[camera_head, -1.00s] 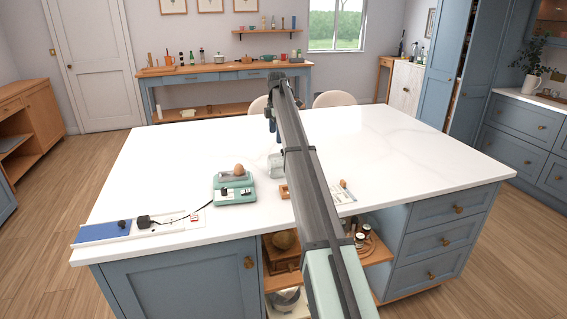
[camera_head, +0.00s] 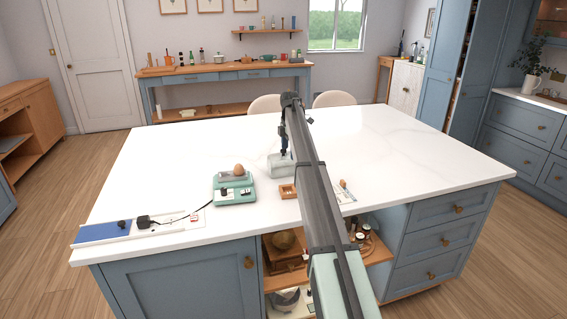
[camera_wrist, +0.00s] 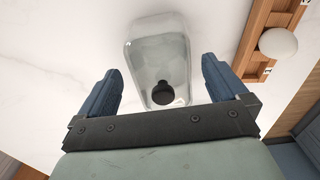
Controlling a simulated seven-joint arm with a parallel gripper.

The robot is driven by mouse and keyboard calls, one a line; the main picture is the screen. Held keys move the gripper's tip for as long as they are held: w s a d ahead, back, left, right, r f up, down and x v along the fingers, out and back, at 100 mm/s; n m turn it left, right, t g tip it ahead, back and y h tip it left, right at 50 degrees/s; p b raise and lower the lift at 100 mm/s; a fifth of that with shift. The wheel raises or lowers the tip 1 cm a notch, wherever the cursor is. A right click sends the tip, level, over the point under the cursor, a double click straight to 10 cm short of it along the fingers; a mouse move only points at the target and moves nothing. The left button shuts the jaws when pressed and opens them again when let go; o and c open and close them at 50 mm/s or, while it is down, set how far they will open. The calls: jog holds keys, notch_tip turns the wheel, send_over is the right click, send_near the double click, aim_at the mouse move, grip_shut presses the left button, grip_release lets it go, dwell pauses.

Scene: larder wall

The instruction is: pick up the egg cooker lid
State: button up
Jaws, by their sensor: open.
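The egg cooker lid is a clear, rounded oblong cover (camera_wrist: 158,45) with a black knob (camera_wrist: 163,94), resting on the white worktop. In the head view the lid (camera_head: 276,166) is right of the green egg cooker base (camera_head: 236,197), apart from it, and partly hidden by my arm. A brown egg (camera_head: 238,170) sits on the base. My gripper (camera_wrist: 160,75) is open above the lid, its blue fingers either side of the knob end with nothing between them gripped. In the head view my gripper (camera_head: 284,150) is over the lid.
A small wooden tray (camera_head: 287,191) lies just in front of the lid. In the wrist view a pale round thing (camera_wrist: 278,43) is by wooden slats. A brown egg (camera_head: 343,183) lies right of my arm. A blue-and-white board (camera_head: 104,231) is at left. The worktop behind is clear.

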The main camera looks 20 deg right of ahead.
aim_at(288, 155)
jog(key=shift+a+f, duration=0.2)
jog(key=shift+f, duration=2.35)
jog(key=shift+c, duration=0.2)
jog(key=c, duration=0.7)
